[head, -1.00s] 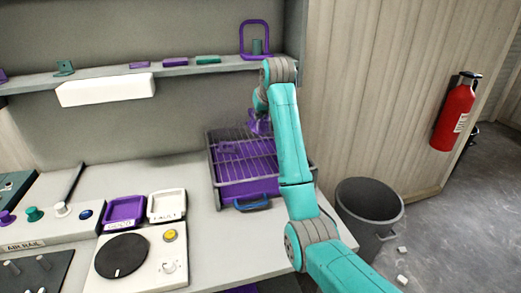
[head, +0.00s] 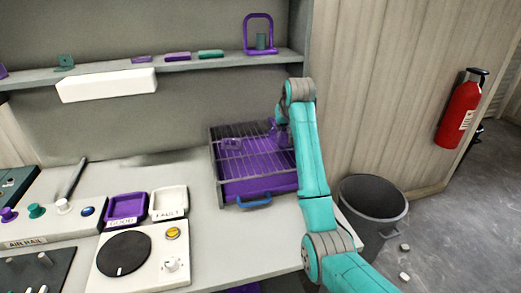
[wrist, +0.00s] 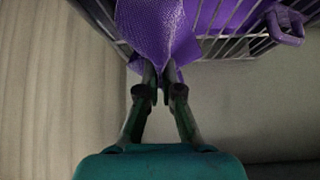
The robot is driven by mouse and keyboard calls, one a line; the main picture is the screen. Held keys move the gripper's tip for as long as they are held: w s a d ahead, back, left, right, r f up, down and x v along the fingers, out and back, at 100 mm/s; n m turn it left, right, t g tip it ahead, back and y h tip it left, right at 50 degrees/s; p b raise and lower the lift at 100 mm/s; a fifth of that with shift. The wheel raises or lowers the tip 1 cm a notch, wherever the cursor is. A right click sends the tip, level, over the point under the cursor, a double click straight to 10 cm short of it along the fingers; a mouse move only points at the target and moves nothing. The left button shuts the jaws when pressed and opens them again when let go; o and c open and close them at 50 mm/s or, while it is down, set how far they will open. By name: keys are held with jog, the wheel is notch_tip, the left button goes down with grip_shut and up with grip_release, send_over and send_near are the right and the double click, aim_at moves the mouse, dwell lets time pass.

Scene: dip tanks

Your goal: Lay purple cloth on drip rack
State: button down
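The purple cloth (wrist: 155,30) hangs from my gripper (wrist: 166,76), whose two fingers are closed on its gathered end in the wrist view. In the head view the cloth (head: 272,127) shows as a small purple patch at the rack's back right, partly hidden by my arm. The drip rack (head: 213,172) is a grey wire grid over a purple tray with a blue front handle. Its bars (wrist: 240,36) lie beyond the cloth in the wrist view. I cannot tell whether the cloth touches the bars.
Purple and white trays (head: 169,203) and a dial panel (head: 150,262) stand to the left. A shelf (head: 190,68) runs above. A dark bin (head: 373,205) stands at right.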

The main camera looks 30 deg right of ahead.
jog(key=shift+f, duration=0.75)
jog(key=c, duration=0.7)
grip_release()
jog(key=v, duration=1.2)
